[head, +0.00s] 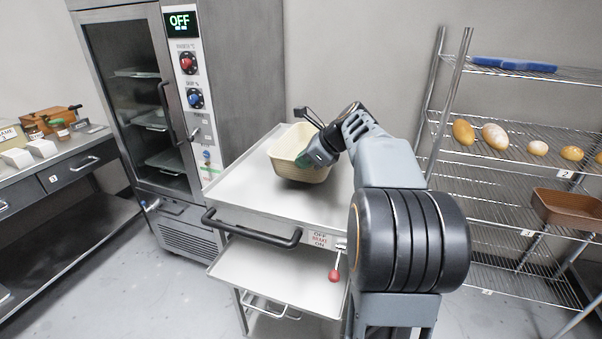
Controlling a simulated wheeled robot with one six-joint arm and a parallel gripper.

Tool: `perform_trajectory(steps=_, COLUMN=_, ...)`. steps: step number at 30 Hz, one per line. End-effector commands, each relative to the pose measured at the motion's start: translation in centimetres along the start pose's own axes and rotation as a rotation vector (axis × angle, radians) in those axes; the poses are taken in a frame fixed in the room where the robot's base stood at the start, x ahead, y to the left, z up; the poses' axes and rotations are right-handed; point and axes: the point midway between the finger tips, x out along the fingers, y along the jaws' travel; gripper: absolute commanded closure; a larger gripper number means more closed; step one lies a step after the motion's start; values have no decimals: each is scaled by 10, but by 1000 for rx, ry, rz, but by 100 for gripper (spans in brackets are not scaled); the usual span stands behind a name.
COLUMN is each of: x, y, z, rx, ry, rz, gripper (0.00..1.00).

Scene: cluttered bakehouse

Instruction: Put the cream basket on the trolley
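The cream basket (290,150) is over the top of the trolley (240,190), towards its back right. It looks slightly tilted; I cannot tell whether its base touches the trolley top. My gripper (314,150) is at the basket's right side, overlapping its rim. A dark part of the gripper sticks up past the rim at the back. The fingertips are largely hidden, so I cannot tell whether they are closed on the rim.
An oven (140,100) marked OFF stands left of the trolley. A wire rack (490,185) with several loaves and a brown basket (566,208) is at the right. A bench (70,160) with small containers is at the far left. The trolley top's front left is bare.

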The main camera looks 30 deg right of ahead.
Motion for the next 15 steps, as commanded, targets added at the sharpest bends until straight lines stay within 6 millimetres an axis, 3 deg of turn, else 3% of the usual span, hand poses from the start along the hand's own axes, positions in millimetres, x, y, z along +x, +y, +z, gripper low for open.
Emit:
perform_trajectory(steps=5, x=15, y=1, z=-2, rx=0, ry=0, rz=2, gripper=100)
perform_trajectory(steps=10, x=31, y=5, z=-20, rx=0, ry=0, rz=1, gripper=100)
perform_trajectory(steps=15, x=33, y=5, z=-22, rx=-2, ry=-1, rz=-2, gripper=100)
